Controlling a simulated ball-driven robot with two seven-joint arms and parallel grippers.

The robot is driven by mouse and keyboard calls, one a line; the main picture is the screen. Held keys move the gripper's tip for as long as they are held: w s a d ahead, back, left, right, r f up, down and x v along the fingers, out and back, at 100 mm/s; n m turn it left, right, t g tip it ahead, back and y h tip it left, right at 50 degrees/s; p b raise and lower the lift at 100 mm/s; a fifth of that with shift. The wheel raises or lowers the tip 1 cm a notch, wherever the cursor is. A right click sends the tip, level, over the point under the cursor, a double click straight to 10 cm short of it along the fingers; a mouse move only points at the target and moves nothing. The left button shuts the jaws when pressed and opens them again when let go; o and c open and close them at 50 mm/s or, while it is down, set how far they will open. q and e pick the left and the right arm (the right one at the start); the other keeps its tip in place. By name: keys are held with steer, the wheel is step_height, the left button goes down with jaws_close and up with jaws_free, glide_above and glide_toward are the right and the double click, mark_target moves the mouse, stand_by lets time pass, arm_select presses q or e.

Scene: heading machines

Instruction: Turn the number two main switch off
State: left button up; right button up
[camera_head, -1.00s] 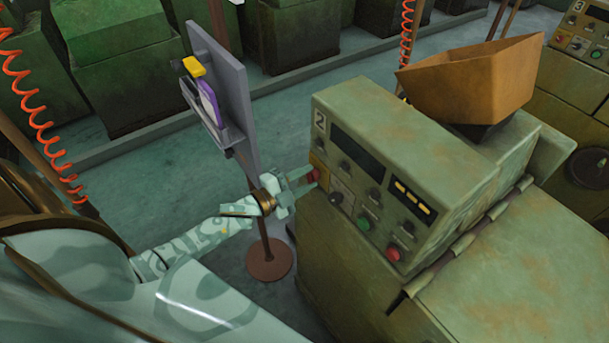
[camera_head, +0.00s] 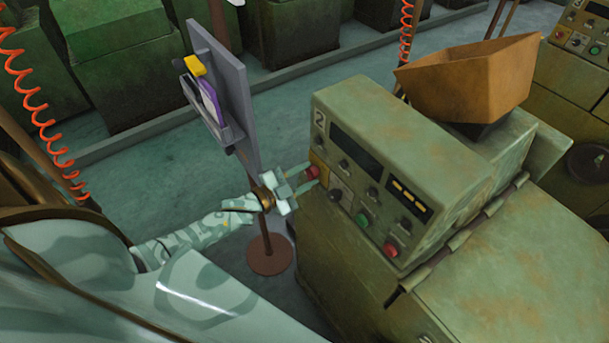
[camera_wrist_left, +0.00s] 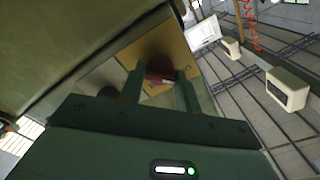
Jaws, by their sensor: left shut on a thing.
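The number two machine (camera_head: 390,170) stands to the right, with a "2" plate at the left of its sloped control panel. At the panel's left end is a red knob (camera_head: 313,173) on a yellow plate, which I take for the main switch. My left gripper (camera_head: 308,178) is at this knob with a finger on either side, shut on it. In the left wrist view the red knob (camera_wrist_left: 160,72) sits between the two fingers on the yellow plate (camera_wrist_left: 172,56). The fingers partly hide it. My right gripper is not in view.
Beside the knob are a black knob (camera_head: 336,196), a green button (camera_head: 361,220) and a red button (camera_head: 390,250). A grey board on a stand (camera_head: 225,95) is close behind my left arm. A rusty hopper (camera_head: 470,80) sits atop the machine.

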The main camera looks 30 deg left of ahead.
arm_select(q)
steer(key=shift+f, duration=0.1)
steer(key=o, duration=1)
steer(key=b+v, duration=0.1)
steer(key=v, duration=1.5)
steer(key=shift+s, duration=0.25)
